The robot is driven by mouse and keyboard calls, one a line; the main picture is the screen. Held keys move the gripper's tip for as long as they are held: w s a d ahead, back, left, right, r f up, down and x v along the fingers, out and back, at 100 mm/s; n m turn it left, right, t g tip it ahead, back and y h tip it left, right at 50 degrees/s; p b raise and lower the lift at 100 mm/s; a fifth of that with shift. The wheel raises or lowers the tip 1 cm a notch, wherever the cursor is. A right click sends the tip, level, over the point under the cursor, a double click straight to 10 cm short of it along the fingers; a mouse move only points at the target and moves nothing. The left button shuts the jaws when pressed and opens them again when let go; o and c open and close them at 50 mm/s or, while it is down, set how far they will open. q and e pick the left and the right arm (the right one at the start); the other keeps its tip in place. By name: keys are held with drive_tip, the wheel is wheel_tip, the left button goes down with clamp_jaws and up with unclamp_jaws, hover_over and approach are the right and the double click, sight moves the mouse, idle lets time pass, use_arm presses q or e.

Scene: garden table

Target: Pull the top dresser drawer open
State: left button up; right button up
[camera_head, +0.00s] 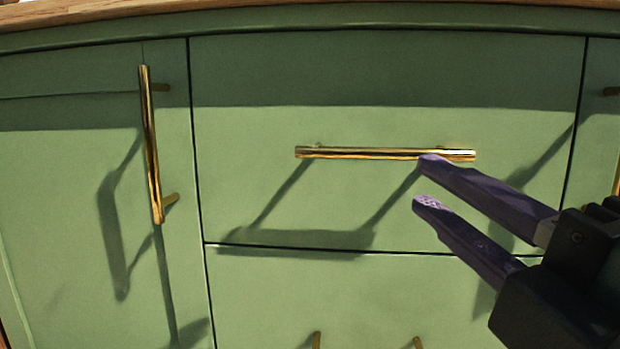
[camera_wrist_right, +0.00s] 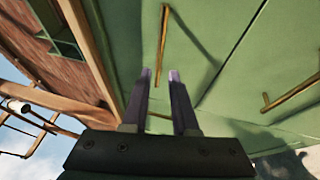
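The top drawer (camera_head: 260,190) has a green front and sits flush with the cabinet in the head view. Its horizontal brass handle (camera_head: 350,153) runs across the upper middle of that front. My right gripper (camera_head: 422,182) is open, its two purple fingers coming in from the right. The upper fingertip overlaps the right part of the handle in the picture; I cannot tell if they touch. My left gripper is not in view.
A door with a vertical brass handle (camera_head: 151,145) is to the left. A lower drawer (camera_head: 270,300) is below, its handle mostly cut off. A wooden top (camera_head: 200,8) runs above. The right wrist view shows another brass handle (camera_wrist_right: 290,93) and a brick wall (camera_wrist_right: 45,60).

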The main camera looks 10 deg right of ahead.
sight(387, 156)
drive_tip(key=x, duration=0.9)
drive_tip(key=shift+w, duration=0.15)
drive_tip(key=shift+d, duration=0.1)
clamp_jaws()
idle(1.1)
